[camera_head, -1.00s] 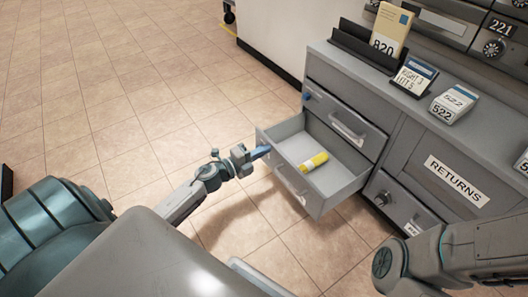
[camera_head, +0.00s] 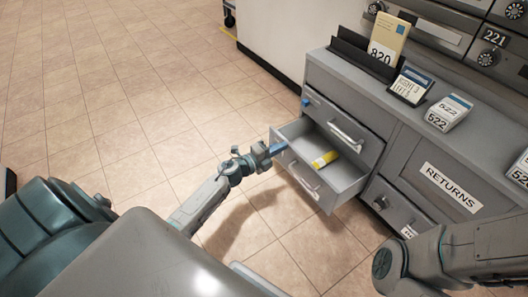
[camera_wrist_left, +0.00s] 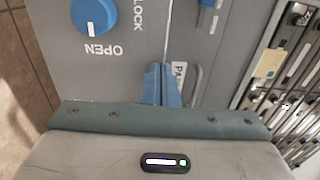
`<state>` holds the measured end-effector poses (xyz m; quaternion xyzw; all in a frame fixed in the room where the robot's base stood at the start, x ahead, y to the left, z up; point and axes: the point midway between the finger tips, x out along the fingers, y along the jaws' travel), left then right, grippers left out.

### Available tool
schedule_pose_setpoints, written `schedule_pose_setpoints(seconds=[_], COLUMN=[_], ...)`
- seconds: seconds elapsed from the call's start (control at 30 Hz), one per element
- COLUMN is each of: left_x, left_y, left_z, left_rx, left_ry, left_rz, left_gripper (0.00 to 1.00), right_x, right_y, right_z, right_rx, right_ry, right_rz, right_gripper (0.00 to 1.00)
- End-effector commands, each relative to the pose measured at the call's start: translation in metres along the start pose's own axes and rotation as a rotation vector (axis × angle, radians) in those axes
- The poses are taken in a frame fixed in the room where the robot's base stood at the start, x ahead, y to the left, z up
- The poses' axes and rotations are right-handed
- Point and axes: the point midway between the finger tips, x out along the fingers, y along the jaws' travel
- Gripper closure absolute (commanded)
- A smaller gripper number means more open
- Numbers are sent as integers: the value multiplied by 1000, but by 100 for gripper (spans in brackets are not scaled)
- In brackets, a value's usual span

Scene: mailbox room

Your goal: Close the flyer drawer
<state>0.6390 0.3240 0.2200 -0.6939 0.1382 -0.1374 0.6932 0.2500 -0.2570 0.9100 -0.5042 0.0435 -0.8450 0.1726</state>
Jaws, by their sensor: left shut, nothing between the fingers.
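The flyer drawer (camera_head: 300,176) is the open grey drawer in the left column of the cabinet, partly pulled out. A yellow roll-like item (camera_head: 324,160) lies inside it. My left gripper (camera_head: 279,149) is shut and empty, its blue fingertips at the upper left corner of the drawer front. They look in contact with it, but the exact touch is hard to tell. In the left wrist view the blue fingers (camera_wrist_left: 162,85) are together against a grey face, beside a partly hidden label. My right gripper is out of view; only part of my right arm shows.
The grey cabinet (camera_head: 400,150) has a closed drawer above, a RETURNS door (camera_head: 450,186) and a lower drawer with a knob. Signs and cards stand on top. A blue OPEN/LOCK knob (camera_wrist_left: 95,15) shows in the left wrist view. Tiled floor lies clear at left.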

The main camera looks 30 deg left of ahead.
Motion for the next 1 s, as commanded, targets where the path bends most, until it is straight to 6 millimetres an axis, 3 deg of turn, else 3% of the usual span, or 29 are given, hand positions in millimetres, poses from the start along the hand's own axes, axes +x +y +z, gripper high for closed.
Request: schedule_pose_setpoints(seconds=[0.2,0.5,0.7,1.0], left_x=[60,121,144,154], left_y=[-4,0,0,-2], left_z=[0,0,0,1], left_rx=[-2,1,1,2], left_ry=[1,0,0,-2], left_rz=[-4,-3,-2,-3], left_gripper=[100,100,100,100], right_x=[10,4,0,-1], right_y=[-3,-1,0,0], right_z=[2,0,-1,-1], right_rx=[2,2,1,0], right_ry=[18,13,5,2], right_rz=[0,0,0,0], right_gripper=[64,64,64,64])
